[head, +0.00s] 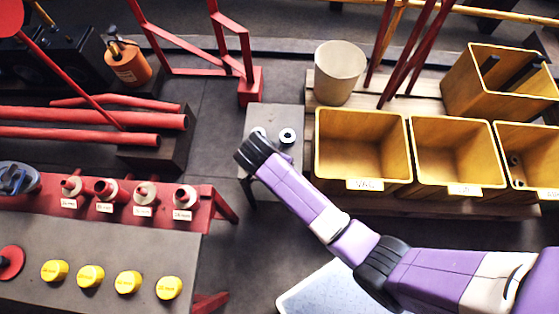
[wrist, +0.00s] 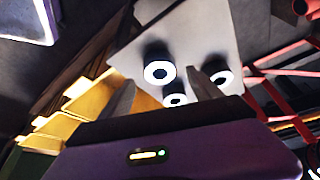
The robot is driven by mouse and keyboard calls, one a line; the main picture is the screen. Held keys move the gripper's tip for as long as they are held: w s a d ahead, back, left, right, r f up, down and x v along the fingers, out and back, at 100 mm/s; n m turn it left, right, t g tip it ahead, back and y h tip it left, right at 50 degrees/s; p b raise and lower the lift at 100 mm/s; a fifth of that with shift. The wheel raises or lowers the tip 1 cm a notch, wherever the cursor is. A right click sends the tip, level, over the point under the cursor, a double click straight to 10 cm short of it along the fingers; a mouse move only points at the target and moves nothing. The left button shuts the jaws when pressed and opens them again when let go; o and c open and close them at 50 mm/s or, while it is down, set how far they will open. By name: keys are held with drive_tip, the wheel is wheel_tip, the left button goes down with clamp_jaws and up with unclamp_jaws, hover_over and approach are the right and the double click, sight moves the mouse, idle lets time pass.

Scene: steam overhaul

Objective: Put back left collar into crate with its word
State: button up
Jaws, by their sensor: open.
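Collars with white ring faces and dark holes sit on a small grey stand (head: 258,114). In the head view I see one collar at the left (head: 259,132) and one to its right (head: 287,135). The wrist view shows three: left (wrist: 160,72), lower middle (wrist: 175,98) and right (wrist: 222,77). My gripper (head: 247,151) is over the stand's near part, hiding some of it. In the wrist view its fingers (wrist: 160,78) are apart, with the left collar showing between the tips; contact cannot be told. Yellow crates (head: 360,112), (head: 455,125), (head: 530,128) carry white labels too small to read.
A beige bin (head: 340,72) and another yellow crate (head: 482,100) stand behind the labelled crates. At the left, a red bench (head: 130,220) holds several labelled spools, with yellow caps in front. Red pipes (head: 90,118) lie behind it. Dark floor shows between bench and stand.

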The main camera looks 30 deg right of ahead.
drive_tip(key=shift+x, duration=1.55)
drive_tip(key=shift+c, duration=0.2)
clamp_jaws()
